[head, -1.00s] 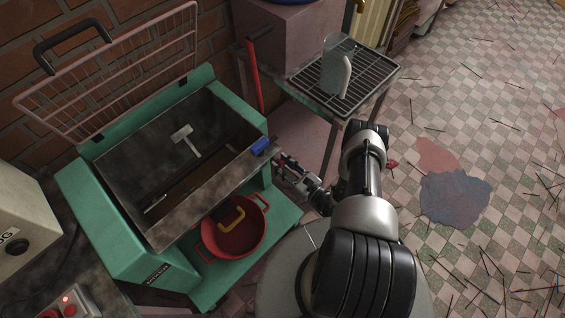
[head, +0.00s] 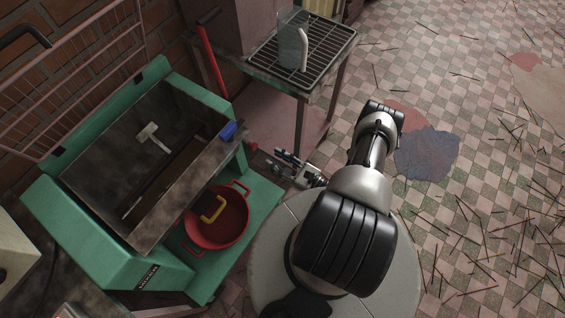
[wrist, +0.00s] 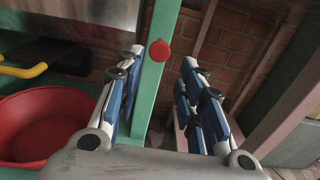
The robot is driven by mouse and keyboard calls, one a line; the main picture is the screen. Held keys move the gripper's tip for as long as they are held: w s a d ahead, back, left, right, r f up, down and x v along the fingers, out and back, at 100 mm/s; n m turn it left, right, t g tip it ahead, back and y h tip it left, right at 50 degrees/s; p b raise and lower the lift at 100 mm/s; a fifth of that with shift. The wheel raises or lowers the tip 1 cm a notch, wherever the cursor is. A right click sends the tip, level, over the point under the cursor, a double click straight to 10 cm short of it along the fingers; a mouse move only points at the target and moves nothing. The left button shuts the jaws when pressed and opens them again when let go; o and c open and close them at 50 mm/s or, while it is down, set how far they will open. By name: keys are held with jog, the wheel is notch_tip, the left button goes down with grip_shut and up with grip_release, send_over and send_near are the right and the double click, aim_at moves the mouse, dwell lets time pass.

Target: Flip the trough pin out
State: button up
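The dark metal trough (head: 94,173) sits tilted in the green extruder frame (head: 100,238). A blue piece (head: 228,131) is on its upper right corner. In the wrist view, a round red knob (wrist: 158,50) stands beside the green post (wrist: 150,95); it looks like the trough pin, but I cannot be sure. My gripper (head: 277,160) is right of the trough corner, apart from it. In the wrist view, my gripper (wrist: 163,60) is open, with the red knob showing between its fingertips and nothing held.
A red pot (head: 218,228) with a yellow handle (head: 213,206) is below the trough. A white T-shaped tool (head: 153,136) lies in the trough. A rack table (head: 335,42) stands behind. Sticks litter the tiled floor at right.

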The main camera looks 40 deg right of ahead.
jog(key=shift+v, duration=1.1)
